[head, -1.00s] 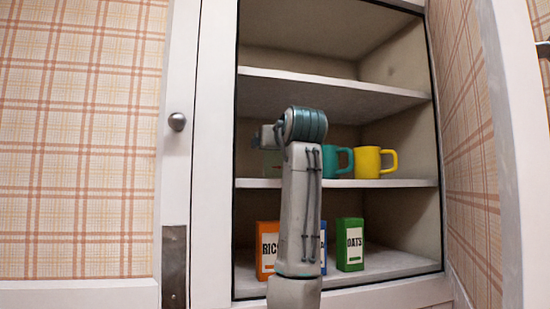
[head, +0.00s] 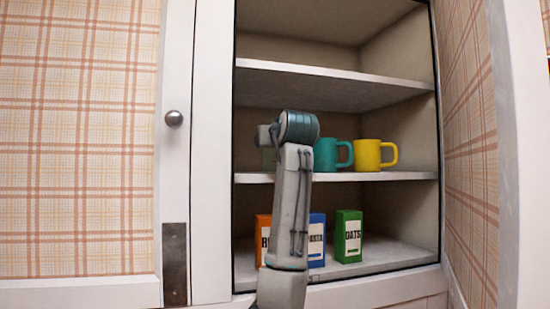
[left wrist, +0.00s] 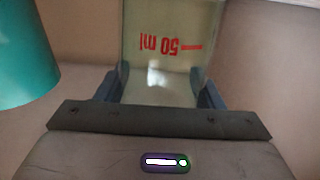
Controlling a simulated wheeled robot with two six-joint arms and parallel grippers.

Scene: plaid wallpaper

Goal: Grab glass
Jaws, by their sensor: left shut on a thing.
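The glass (left wrist: 168,30) is clear with a pale greenish tint and a red "50 ml" mark, upside down in the left wrist view. My left gripper (left wrist: 158,92) is shut on it, one dark blue finger on each side. In the head view my left arm stands in front of the cabinet, and its wrist hides most of the gripper. Only a faint greenish bit of the glass (head: 268,157) shows there, just above the middle shelf. I cannot tell whether it touches the shelf. My right gripper is in neither view.
A teal mug (head: 326,155) and a yellow mug (head: 368,155) stand on the middle shelf (head: 400,176), right of my arm. Below are an orange box (head: 263,240), a blue box (head: 317,240) and a green oats box (head: 348,237). The upper shelf (head: 340,88) is empty.

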